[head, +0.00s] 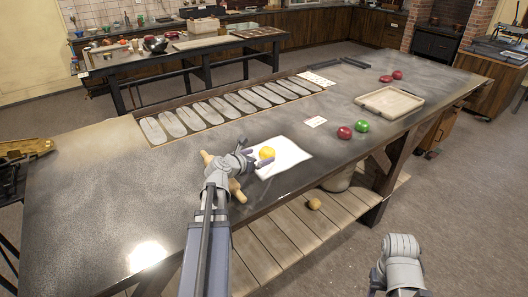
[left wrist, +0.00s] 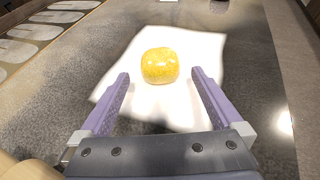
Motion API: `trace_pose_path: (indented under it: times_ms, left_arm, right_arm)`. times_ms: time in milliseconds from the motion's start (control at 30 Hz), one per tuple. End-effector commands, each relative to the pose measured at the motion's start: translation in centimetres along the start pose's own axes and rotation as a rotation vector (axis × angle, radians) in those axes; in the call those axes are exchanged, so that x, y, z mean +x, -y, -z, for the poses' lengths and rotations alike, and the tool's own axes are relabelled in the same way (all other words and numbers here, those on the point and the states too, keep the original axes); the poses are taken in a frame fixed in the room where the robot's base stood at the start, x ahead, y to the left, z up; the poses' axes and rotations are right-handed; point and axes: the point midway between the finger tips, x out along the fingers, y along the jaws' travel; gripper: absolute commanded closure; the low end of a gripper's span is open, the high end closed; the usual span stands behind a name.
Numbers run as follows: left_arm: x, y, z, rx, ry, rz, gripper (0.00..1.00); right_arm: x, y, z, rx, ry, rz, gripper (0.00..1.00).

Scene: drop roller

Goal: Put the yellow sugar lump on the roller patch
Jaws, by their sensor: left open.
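The yellow sugar lump (head: 267,153) is rounded and rests on a white square sheet (head: 290,159) near the table's front edge. My left gripper (head: 250,157) is open and just to the left of the lump. In the left wrist view the lump (left wrist: 160,65) shows ahead, around the level of the two fingertips (left wrist: 160,76), with a gap on each side. The white sheet (left wrist: 205,48) spreads around and behind it. A wooden roller (head: 237,190) lies partly hidden under my left wrist. No patch marked as the roller patch can be told for sure.
A row of grey oval pads (head: 212,110) lies along the far side. Small cards (head: 316,122), a red ball (head: 345,132), a green ball (head: 362,126) and a shallow tray (head: 390,103) stand to the right. The table's left part is clear.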

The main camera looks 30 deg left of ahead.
Motion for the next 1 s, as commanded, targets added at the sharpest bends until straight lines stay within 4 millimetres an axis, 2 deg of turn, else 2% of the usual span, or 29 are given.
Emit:
trace_pose_path:
  times_ms: [33,100,300,400,567,1000]
  left_arm:
    - [-1.6,0.1,-0.3,-0.001,0.0,-0.003,0.0]
    - [-3.0,0.2,-0.2,0.0,-0.001,-0.002,0.0]
    - [-6.0,0.1,-0.2,0.0,0.0,-0.001,0.0]
    - [-6.8,0.1,-0.1,0.0,0.0,-0.001,0.0]
    - [-7.4,0.0,0.0,0.001,0.0,0.0,0.0]
    - [-7.3,0.0,0.0,0.001,0.0,0.0,0.0]
  right_arm:
    - [-0.9,-0.1,-0.1,0.0,0.0,0.0,0.5]
    - [-1.4,-0.1,-0.1,0.0,0.0,0.0,0.5]
    - [-2.4,-0.2,-0.1,0.0,0.0,0.0,0.5]
    - [-2.7,-0.3,-0.2,0.0,0.0,0.0,0.5]
    - [-2.8,-0.3,-0.2,0.0,0.0,0.0,0.5]
    - [-2.8,-0.3,-0.2,0.0,0.0,0.0,0.5]
